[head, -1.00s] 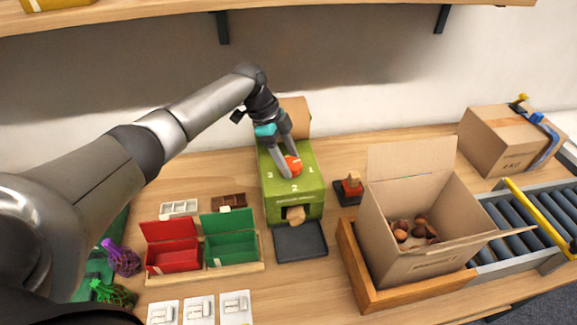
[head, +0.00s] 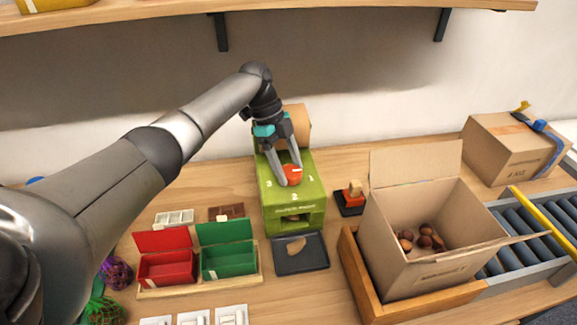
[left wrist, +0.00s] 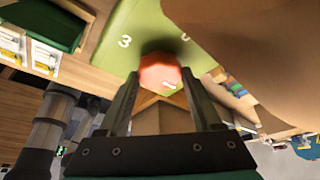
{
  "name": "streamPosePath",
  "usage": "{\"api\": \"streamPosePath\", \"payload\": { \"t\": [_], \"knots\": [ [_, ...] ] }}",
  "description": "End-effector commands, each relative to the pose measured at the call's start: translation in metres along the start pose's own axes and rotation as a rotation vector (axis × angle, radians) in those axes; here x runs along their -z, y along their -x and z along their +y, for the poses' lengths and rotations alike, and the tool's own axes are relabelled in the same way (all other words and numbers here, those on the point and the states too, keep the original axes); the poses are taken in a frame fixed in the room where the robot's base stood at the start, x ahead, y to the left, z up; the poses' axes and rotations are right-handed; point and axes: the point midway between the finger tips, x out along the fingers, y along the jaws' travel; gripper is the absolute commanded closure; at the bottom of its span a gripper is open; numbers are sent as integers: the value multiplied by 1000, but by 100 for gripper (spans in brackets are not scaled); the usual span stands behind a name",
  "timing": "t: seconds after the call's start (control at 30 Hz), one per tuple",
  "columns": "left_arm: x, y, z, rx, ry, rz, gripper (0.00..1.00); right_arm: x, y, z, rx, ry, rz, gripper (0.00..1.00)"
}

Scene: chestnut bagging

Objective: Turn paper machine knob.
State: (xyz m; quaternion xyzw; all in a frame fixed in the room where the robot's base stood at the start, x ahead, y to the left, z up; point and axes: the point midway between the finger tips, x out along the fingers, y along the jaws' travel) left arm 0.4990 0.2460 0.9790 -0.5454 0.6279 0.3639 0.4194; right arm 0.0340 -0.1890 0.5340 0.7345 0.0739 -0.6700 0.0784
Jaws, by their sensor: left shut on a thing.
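The green paper machine (head: 291,205) stands on the table with the numbers 1, 2 and 3 around its knob. The orange-red knob (head: 292,176) is on its top and has a white mark on the right side. My left gripper (head: 290,178) reaches down from above and is shut on the knob. In the left wrist view, the knob (left wrist: 158,70) sits between the two fingers. A brown paper piece (head: 296,245) lies on the dark tray (head: 301,265) in front of the machine's slot. My right gripper is not in view.
A brown paper roll (head: 296,124) is behind the machine. Red (head: 167,268) and green (head: 229,260) bins stand to the left. A stamp (head: 353,190) and an open carton (head: 425,277) of chestnuts stand to the right, beside a roller conveyor (head: 528,232).

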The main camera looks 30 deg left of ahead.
Motion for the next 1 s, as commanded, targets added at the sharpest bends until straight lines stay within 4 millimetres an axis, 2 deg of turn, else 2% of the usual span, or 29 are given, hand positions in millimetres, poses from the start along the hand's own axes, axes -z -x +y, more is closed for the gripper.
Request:
{"api": "streamPosePath", "payload": {
  "t": [0.07, 0.1, 0.37, 0.67, 0.77, 1.0],
  "knots": [
    [-1, -1, 1, -4, 2, -3, 90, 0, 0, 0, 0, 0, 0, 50],
    [-1, -1, 1, -4, 2, -3, 33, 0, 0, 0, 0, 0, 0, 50],
    [-1, -1, 1, -2, 2, -2, 4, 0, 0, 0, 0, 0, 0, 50],
    [0, 3, 0, 1, 2, -1, 4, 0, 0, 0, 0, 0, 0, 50],
    [0, 14, -1, 3, 2, -2, 4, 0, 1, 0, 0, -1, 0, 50],
    [0, 55, 0, 2, 2, -2, 4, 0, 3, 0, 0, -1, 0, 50]
  ]
}}
